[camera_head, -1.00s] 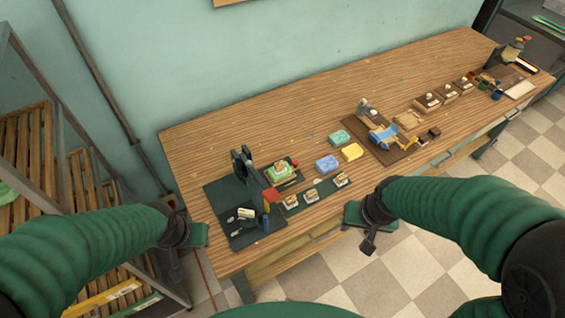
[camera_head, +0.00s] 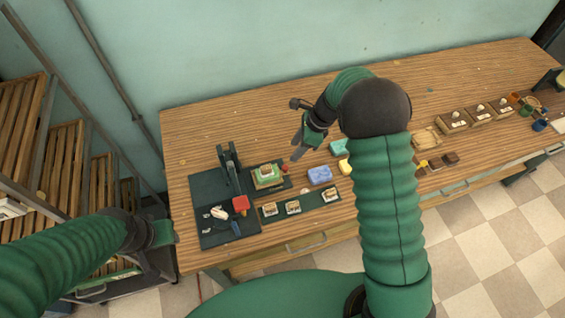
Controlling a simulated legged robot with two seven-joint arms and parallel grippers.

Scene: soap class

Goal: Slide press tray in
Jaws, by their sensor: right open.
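The dark press (camera_head: 228,165) stands upright on a dark mat (camera_head: 208,188) at the left of the table. A tray with a green block (camera_head: 266,176) sits just right of the press, apart from the upright. A small red spot (camera_head: 285,167) shows at its right end. My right gripper (camera_head: 300,128) is open and empty, behind and right of the tray, its fingers spread. My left gripper (camera_head: 150,262) hangs off the table's left end by the shelves; its jaws are unclear.
A dark strip with several small blocks (camera_head: 293,208) lies in front of the tray. Wooden boxes (camera_head: 480,113) stand further right. The table's back left is clear.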

